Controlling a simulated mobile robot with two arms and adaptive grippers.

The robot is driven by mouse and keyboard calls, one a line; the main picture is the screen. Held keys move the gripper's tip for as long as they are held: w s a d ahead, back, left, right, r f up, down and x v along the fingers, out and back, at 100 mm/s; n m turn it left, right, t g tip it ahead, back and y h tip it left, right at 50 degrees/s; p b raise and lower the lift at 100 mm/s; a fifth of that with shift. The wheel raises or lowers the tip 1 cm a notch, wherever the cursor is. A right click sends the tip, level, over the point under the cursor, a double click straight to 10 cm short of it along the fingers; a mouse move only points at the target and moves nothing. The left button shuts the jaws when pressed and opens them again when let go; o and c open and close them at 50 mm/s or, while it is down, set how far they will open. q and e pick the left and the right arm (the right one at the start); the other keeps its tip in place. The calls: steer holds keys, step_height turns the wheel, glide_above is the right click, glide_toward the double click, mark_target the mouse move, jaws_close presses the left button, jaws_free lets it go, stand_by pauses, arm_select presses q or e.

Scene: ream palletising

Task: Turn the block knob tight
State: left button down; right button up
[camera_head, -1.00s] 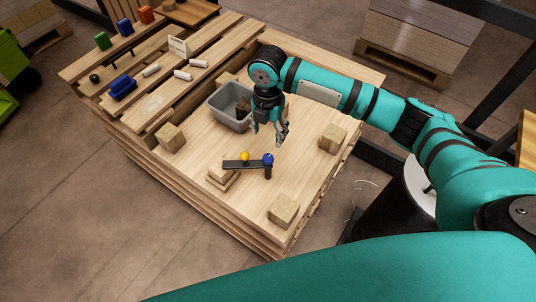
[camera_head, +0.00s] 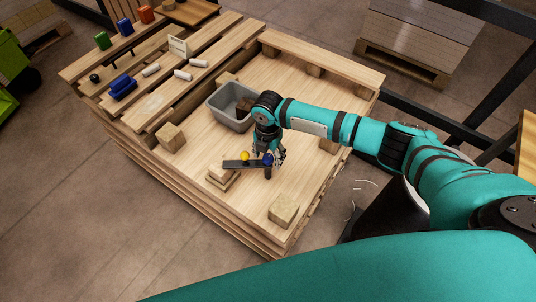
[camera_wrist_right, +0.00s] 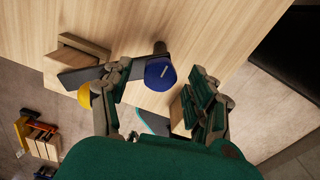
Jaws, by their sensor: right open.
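A dark bar (camera_head: 232,163) lies across a small stacked wooden block (camera_head: 219,176) at one end and a dark post at the other. A yellow knob (camera_head: 245,156) stands on the bar. A blue knob (camera_head: 268,159) sits at the post end. My right gripper (camera_head: 269,154) is open, pointing down at the blue knob. In the right wrist view the blue knob (camera_wrist_right: 160,73) shows between the spread fingers, with a gap on each side. There the yellow knob (camera_wrist_right: 84,95) is outside the left finger and partly hidden by it. My left gripper is not in view.
A grey bin (camera_head: 228,110) with something dark inside stands just behind my right gripper. Wooden cubes (camera_head: 283,211) (camera_head: 171,138) stand on the pallet (camera_head: 318,98); another is partly hidden behind my arm. The pallet's front right is mostly clear.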

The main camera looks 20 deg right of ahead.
steer(key=c, duration=1.1)
steer(key=shift+c, duration=0.2)
steer(key=m+p, duration=0.3)
steer(key=m, duration=0.1)
steer(key=shift+r, duration=0.2)
steer(key=m+p, duration=0.3)
steer(key=m, duration=0.1)
steer(key=shift+m, duration=0.3)
steer(key=m+p, duration=0.3)
steer(key=m, duration=0.2)
steer(key=shift+w+f+m+p, duration=0.15)
steer(key=shift+m+p, duration=0.85)
steer(key=shift+m, duration=1.1)
